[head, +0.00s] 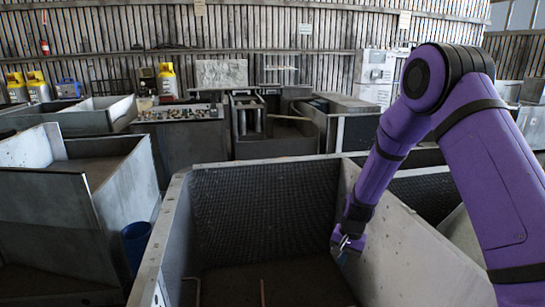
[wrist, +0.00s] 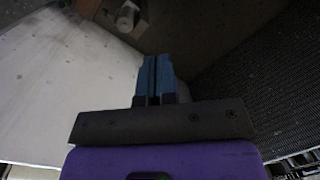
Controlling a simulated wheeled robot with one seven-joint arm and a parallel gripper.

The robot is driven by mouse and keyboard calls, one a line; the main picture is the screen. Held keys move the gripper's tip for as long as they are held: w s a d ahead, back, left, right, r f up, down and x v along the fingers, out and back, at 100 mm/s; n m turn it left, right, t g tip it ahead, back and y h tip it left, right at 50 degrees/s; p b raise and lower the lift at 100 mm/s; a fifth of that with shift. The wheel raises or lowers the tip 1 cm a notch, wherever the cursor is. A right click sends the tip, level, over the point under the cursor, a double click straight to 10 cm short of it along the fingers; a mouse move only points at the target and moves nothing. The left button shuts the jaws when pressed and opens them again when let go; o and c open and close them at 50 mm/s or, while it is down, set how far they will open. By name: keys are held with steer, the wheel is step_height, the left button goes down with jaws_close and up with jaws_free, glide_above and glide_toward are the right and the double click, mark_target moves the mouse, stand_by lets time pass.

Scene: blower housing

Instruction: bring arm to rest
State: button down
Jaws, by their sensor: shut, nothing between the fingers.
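My purple arm reaches in from the right in the head view and bends down into an open metal housing (head: 170,245). My gripper (head: 346,243) hangs inside the housing close to its right wall. In the wrist view the blue fingers of my gripper (wrist: 153,75) are together with nothing between them. A pale wall lies to their left and a dark textured wall (wrist: 255,75) to their right. The housing floor shows beyond the fingertips.
A small pale cylindrical thing (wrist: 127,17) lies beyond the fingers. The same dark mesh-like wall (head: 262,208) closes the housing's far side. A blue bin (head: 136,243) stands left of the housing. Other metal boxes and a bench of small parts (head: 180,113) stand behind.

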steer(key=s+d+r+n+t, duration=0.1)
steer(key=s+r, duration=0.3)
steer(key=r, duration=0.5)
steer(key=s+d+r+n+t, duration=0.1)
steer(key=s+d+r, duration=0.15)
steer(key=r, duration=0.75)
steer(key=s+d+r+n+t, duration=0.1)
steer(key=s+r, duration=0.3)
steer(key=r, duration=0.5)
steer(key=s+d+r+n+t, duration=0.1)
steer(key=s+r, duration=0.4)
steer(key=s, duration=0.7)
steer(key=s+d+r+n+t+h, duration=0.1)
steer(key=s+d+r, duration=0.2)
steer(key=s+r, duration=0.3)
steer(key=s, duration=0.5)
steer(key=shift+s+d+t+h, duration=0.15)
steer(key=shift+s+t+h, duration=0.15)
steer(key=shift+s, duration=0.05)
steer(key=shift+w+r, duration=0.1)
